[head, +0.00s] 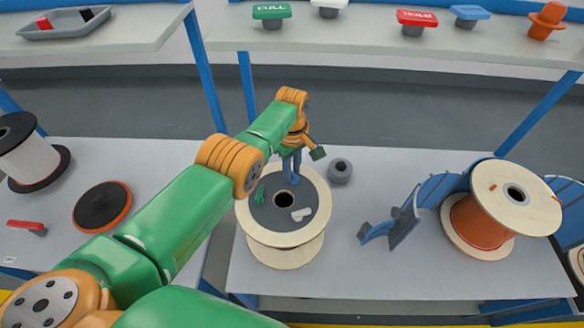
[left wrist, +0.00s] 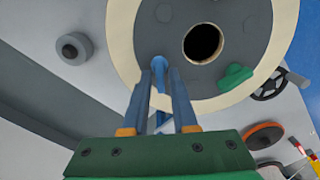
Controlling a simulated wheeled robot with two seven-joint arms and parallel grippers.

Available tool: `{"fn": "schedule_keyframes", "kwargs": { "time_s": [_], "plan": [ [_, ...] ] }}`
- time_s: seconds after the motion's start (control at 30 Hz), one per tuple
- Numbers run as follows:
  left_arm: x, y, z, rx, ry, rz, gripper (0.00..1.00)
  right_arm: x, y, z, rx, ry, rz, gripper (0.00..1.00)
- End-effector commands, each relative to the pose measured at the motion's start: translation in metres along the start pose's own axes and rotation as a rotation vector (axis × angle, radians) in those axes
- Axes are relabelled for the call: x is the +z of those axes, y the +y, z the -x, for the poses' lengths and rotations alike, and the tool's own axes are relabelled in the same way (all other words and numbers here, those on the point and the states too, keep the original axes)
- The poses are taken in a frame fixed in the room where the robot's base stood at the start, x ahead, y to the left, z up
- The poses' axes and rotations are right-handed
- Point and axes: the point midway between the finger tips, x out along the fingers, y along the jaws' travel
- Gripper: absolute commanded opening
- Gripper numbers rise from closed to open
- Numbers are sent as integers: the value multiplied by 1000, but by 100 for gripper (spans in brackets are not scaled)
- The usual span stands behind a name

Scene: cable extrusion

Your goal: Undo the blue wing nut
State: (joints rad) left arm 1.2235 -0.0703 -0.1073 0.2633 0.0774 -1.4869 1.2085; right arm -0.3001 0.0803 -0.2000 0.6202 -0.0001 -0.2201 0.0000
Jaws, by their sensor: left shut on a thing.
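A wooden spool (head: 285,249) stands upright on the table with a dark grey disc (head: 279,214) on its top. The blue wing nut (head: 294,181) sits at the disc's far side; it also shows in the left wrist view (left wrist: 162,69). My left gripper (head: 291,164) reaches down over it, its blue fingers (left wrist: 159,84) shut on the nut from both sides. The fingers hide part of the nut. A green wing nut (head: 260,195) and a white wing nut (head: 301,214) are on the same disc, around its dark centre hole. My right gripper is out of view.
A small grey round part (head: 340,170) stands just right of the spool. A shelf (head: 360,38) with coloured signs runs behind. A black-and-orange disc (head: 102,206) lies on the left table.

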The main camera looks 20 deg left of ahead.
Motion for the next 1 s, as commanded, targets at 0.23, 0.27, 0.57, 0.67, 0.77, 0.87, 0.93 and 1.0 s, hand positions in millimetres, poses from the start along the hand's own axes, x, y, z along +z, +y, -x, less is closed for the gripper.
{"fn": "schedule_keyframes", "kwargs": {
  "time_s": [0.23,0.27,0.57,0.67,0.77,0.87,0.93,1.0],
  "plan": [
    [0,0,0,1,0,-1,42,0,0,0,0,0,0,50],
    [0,0,0,1,0,-1,42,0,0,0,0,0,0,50],
    [0,0,38,1,1,-1,42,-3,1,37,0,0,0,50],
    [0,0,58,2,1,0,42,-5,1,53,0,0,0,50],
    [0,1,69,3,1,-1,42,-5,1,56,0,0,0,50],
    [0,0,73,2,1,0,42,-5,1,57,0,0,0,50],
    [0,0,72,0,0,0,42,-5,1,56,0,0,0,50],
    [0,0,71,0,0,0,42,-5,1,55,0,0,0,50]
  ]
}}
